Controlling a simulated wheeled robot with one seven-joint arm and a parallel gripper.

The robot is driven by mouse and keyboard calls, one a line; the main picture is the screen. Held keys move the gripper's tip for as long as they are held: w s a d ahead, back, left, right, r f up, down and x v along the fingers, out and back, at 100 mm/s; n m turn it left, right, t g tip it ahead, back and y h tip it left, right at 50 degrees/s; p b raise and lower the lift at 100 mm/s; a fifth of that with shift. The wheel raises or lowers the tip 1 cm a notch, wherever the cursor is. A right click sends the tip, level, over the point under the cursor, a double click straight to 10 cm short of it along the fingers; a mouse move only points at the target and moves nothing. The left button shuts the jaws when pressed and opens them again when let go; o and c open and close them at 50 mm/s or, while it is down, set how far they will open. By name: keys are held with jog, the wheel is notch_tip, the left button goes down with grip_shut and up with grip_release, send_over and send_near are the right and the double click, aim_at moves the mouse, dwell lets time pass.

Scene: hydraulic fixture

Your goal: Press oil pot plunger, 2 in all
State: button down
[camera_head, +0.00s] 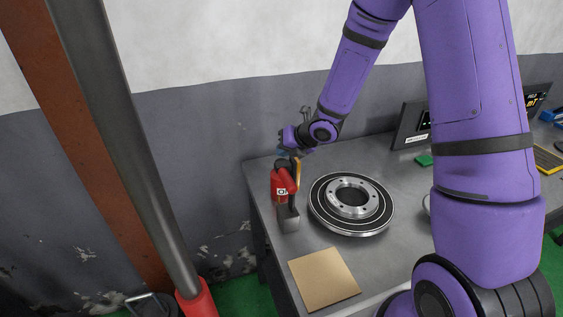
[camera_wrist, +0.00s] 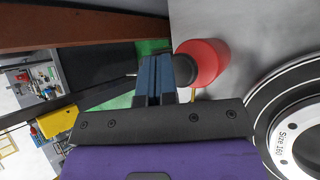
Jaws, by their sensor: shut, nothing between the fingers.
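The red oil pot with a dark top shows in the wrist view (camera_wrist: 209,60), with a thin brass-coloured part beside it. Its black plunger (camera_wrist: 185,70) is right by my fingers. My gripper (camera_wrist: 155,64) is shut and empty, its blue-grey fingers side by side next to the plunger; I cannot tell whether they touch it. In the head view my gripper (camera_head: 287,148) is just above the red items (camera_head: 283,183) at the bench's left end. There the pot's outline is hard to separate from its neighbours, and the fingertips are partly hidden.
A round metal disc (camera_head: 380,217) lies on the grey bench (camera_head: 262,172) to the right of the red items. A tan square plate (camera_head: 324,278) lies in front. A dark display (camera_head: 410,128) stands behind. A slanted grey post (camera_head: 125,130) stands left of the bench.

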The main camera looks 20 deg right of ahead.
jog(key=shift+f, duration=0.15)
dwell(0.4)
jog(key=shift+f, duration=0.25)
jog(key=shift+f, duration=1.05)
dwell(1.4)
jog(key=shift+r, duration=1.5)
jog(key=shift+r, duration=2.5)
